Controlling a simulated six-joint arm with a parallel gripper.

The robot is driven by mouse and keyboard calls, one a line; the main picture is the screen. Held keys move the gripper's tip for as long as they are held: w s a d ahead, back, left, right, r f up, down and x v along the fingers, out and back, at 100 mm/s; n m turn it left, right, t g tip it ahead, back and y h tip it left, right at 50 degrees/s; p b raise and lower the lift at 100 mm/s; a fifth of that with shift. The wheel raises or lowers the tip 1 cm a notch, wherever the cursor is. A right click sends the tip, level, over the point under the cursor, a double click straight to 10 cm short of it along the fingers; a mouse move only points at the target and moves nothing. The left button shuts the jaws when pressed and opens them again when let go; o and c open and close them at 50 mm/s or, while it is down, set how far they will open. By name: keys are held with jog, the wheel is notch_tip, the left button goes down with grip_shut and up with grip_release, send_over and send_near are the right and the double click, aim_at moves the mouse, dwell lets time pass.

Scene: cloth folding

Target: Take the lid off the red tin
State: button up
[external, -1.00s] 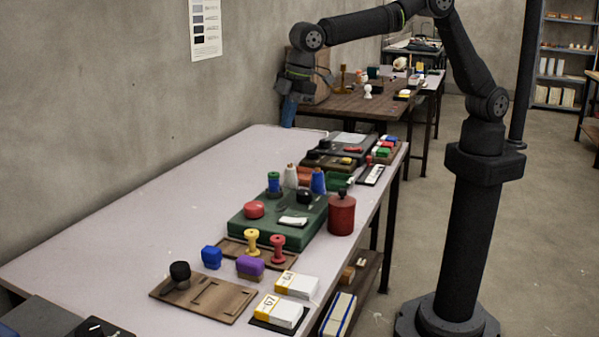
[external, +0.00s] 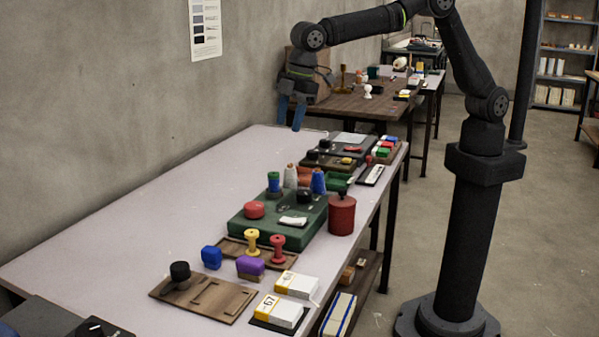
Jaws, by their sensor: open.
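The red tin (external: 341,216) stands upright near the right edge of the table, beside the right corner of a green board. A dark knob on its lid (external: 342,196) points up, and the lid sits on the tin. My gripper (external: 291,113) hangs above the far left part of the table, near the wall. Its two blue fingers point down and are apart, with nothing between them. It is well to the left of and beyond the tin, touching nothing that I can see.
Wooden trays, stamps and boxes (external: 297,285) fill the near right side. The table's left half (external: 130,225) is bare.

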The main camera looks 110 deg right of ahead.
jog(key=s+a+r+n+g, duration=0.25)
jog(key=s+a+n, duration=0.55)
jog(key=a+n, duration=0.5)
jog(key=n, duration=0.1)
send_over(343, 189)
jog(key=shift+y, duration=0.3)
jog(key=f, duration=1.2)
jog(key=shift+w+a, duration=0.15)
jog(key=shift+a, duration=0.1)
notch_tip(343, 189, down, 5)
jog(key=shift+d+f, duration=0.1)
jog(key=shift+d, duration=0.05)
grip_shut()
